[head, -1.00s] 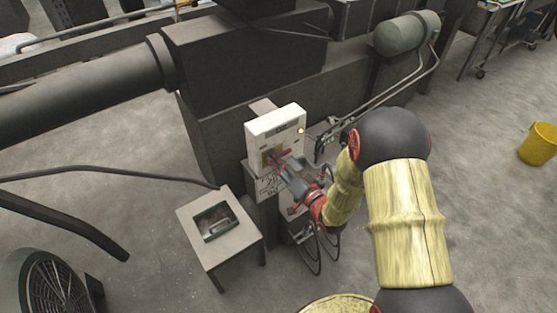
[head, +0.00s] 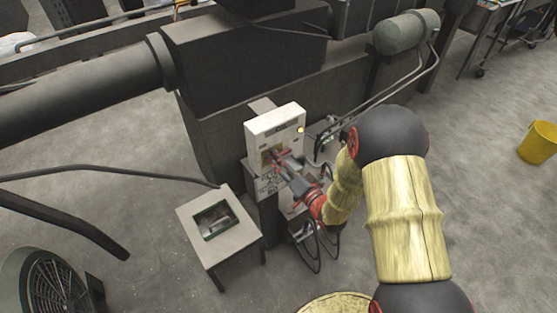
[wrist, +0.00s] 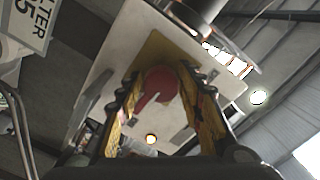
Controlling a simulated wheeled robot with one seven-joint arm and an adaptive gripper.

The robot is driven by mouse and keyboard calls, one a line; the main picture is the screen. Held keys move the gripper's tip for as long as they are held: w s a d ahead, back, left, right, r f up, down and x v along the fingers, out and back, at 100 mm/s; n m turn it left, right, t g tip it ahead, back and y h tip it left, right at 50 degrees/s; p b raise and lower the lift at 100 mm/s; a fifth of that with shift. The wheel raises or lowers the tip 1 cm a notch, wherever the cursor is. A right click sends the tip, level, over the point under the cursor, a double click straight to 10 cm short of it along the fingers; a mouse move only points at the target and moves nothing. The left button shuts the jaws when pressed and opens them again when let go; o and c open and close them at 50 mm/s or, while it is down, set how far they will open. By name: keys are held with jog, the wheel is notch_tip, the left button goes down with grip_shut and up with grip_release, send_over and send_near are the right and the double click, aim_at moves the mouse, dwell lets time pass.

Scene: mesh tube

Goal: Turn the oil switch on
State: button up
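The oil switch is a red rotary knob (wrist: 157,85) on a yellow plate (wrist: 160,50) on the front of a white control box (head: 275,124). The box also fills the middle of the wrist view. My gripper (head: 278,160) is at the front of the box, over the yellow plate. In the wrist view its two fingers (wrist: 158,98) stand apart, one on each side of the knob. Whether the fingers touch the knob I cannot tell. In the head view the gripper hides most of the knob.
A yellow lamp (head: 301,130) sits at the box's right edge. A small table (head: 240,245) with a framed tray stands in front to the left. Hoses and cables hang below and right of the box. Open floor lies to the right, with a yellow bucket (head: 538,145).

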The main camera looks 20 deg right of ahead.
jog(key=shift+o, duration=1)
jog(key=v, duration=1.2)
jog(key=shift+r, duration=0.1)
